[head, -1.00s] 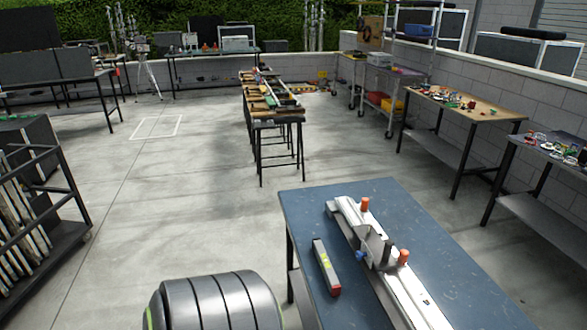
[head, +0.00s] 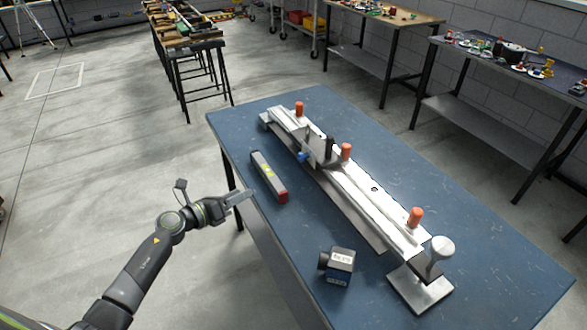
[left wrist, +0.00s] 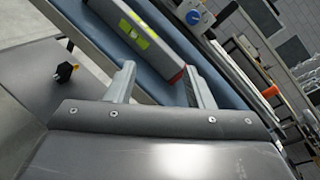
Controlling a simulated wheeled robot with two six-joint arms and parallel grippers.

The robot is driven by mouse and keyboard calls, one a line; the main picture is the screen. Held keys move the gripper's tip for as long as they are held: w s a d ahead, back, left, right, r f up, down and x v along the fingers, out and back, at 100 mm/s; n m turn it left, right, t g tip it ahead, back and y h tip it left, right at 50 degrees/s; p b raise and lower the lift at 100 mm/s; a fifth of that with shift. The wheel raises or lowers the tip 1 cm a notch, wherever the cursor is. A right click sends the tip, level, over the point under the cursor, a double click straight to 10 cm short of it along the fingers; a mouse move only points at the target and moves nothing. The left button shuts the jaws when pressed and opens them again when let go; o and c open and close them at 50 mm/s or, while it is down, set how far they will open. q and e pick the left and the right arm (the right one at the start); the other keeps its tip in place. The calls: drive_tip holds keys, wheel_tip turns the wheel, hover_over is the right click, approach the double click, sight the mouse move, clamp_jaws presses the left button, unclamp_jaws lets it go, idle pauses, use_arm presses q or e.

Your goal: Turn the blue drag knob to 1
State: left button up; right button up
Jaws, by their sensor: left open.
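The blue drag knob (head: 303,156) sits on the near side of a carriage on the long silver slider rail (head: 375,190), which lies on the blue table (head: 470,205). In the left wrist view the blue knob (left wrist: 193,17) shows small near the top, by a white plate. Its number marks are too small to read. My left gripper (head: 243,197) is open and empty at the table's left edge, left of the knob and apart from it. Its two fingers (left wrist: 160,70) show spread in the left wrist view. My right gripper is out of view.
A grey level with a red end (head: 268,176) lies between my left gripper and the rail. Orange posts (head: 346,151) and a pale upright handle (head: 440,248) rise along the rail.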

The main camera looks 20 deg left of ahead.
use_arm(q)
wheel_tip(320, 180, up, 9)
drive_tip(key=w+d+m+g+b, duration=0.1)
drive_tip(key=d+m+g+b, duration=0.15)
drive_tip(key=m, duration=1.15)
approach(299, 158)
drive_tip(key=x, duration=0.8)
drive_tip(key=shift+w+d+f, duration=0.1)
drive_tip(key=shift+w+f, duration=0.05)
drive_tip(key=shift+w, duration=0.05)
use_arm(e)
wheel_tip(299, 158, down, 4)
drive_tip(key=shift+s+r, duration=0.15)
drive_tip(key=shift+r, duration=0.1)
use_arm(q)
drive_tip(key=c, duration=1)
